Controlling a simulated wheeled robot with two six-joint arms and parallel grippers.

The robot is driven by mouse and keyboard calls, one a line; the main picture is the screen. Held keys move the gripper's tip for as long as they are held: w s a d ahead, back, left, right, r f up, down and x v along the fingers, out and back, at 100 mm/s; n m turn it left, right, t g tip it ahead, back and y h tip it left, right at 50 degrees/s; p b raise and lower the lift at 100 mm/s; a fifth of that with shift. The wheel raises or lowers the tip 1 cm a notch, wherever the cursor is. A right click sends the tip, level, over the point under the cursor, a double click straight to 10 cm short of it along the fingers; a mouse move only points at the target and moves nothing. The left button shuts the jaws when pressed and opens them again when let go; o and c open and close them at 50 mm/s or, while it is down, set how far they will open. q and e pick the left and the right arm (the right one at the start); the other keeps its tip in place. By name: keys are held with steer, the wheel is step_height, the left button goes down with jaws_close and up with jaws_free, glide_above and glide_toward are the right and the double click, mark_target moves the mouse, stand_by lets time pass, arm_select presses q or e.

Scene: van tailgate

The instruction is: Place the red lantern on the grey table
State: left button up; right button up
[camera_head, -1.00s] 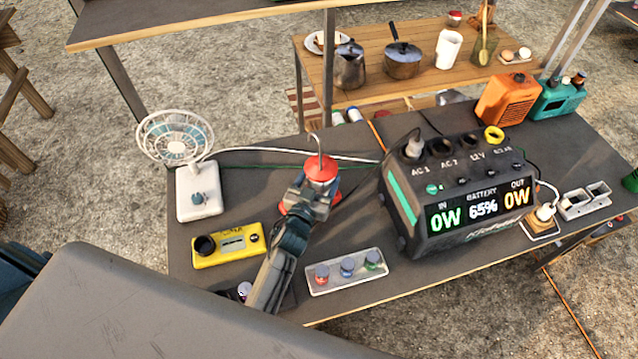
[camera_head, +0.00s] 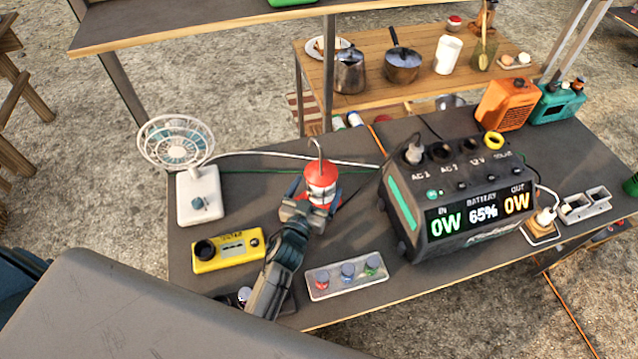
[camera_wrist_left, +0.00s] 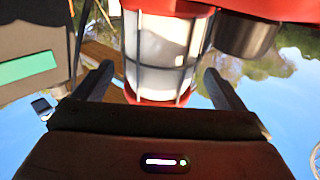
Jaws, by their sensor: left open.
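The red lantern (camera_head: 320,172) has a red cap, a wire handle and a pale caged globe. In the head view it appears upright at the grey table (camera_head: 255,205), between the fan and the power station; my gripper hides its base. My left gripper (camera_head: 315,198) is open, with its fingers on either side of the lantern. In the left wrist view the lantern (camera_wrist_left: 163,50) lies between the open fingers (camera_wrist_left: 160,88), with gaps visible on both sides. My right gripper is not in view.
A white fan (camera_head: 198,195) and a yellow meter (camera_head: 228,250) lie left. The power station (camera_head: 410,200) stands close on the right. A tray with knobs (camera_head: 345,276) lies near the front edge. A shelf (camera_head: 210,22) overhangs at the back.

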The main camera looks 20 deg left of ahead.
mark_target(316, 191)
arm_select(q)
steer(key=s, duration=0.4)
steer(key=shift+s+a, duration=0.15)
steer(key=shift+s, duration=0.45)
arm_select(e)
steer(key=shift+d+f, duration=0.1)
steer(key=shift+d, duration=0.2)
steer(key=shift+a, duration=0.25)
arm_select(q)
steer(key=shift+c, duration=0.2)
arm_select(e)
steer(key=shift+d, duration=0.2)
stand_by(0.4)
